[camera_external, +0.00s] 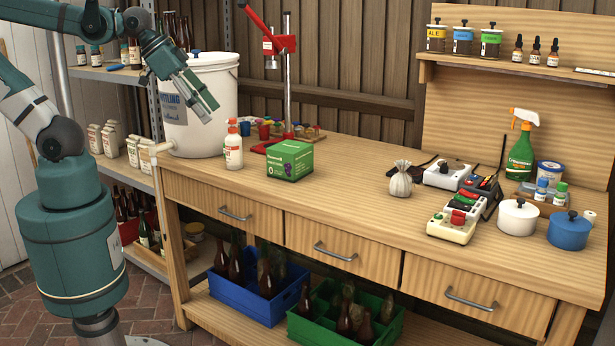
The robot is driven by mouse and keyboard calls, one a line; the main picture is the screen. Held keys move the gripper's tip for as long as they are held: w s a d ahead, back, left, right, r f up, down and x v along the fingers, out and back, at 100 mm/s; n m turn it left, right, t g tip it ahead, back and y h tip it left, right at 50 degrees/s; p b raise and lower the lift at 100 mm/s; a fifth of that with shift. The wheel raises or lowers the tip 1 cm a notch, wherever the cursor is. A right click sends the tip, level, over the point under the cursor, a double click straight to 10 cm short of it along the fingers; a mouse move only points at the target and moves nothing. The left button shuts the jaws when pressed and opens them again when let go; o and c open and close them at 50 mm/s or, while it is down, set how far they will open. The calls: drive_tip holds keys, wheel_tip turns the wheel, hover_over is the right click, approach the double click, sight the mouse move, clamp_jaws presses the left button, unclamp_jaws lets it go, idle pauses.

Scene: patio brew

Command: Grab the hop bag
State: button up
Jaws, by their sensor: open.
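The hop bag looks to be the small pale cloth sack (401,180) with a gathered, tied top. It stands upright on the wooden workbench (350,205), right of the middle and left of the white and grey devices. My gripper (207,104) is open and empty. It is in the air in front of the white bucket, at the left end of the bench, well away from the sack and higher than it. Nothing covers the sack in this view.
A green box (289,161), a white bottle (234,148) and a red bottle capper (288,80) stand between my gripper and the sack. The white bucket (215,75) is close behind my gripper. White (517,218) and blue (569,232) pots stand at right. Bench around the sack's front is clear.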

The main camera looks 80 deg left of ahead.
drive_tip(key=w+d+r+m+g+h+p, duration=0.1)
drive_tip(key=w+r+m, duration=0.15)
drive_tip(key=w, duration=0.45)
drive_tip(key=w+d+r+m+g+p, duration=0.1)
drive_tip(key=w+d+r+m+p, duration=0.1)
drive_tip(key=w+r, duration=0.35)
drive_tip(key=m+g+h+p, duration=0.3)
drive_tip(key=m+g+p, duration=0.35)
drive_tip(key=m, duration=0.75)
hover_over(402, 179)
drive_tip(key=w+a+p, duration=0.1)
drive_tip(key=a, duration=0.4)
drive_tip(key=shift+t, duration=0.65)
wheel_tip(402, 179, down, 19)
drive_tip(key=shift+f, duration=0.15)
drive_tip(key=shift+x, duration=1.3)
drive_tip(key=shift+d, duration=0.1)
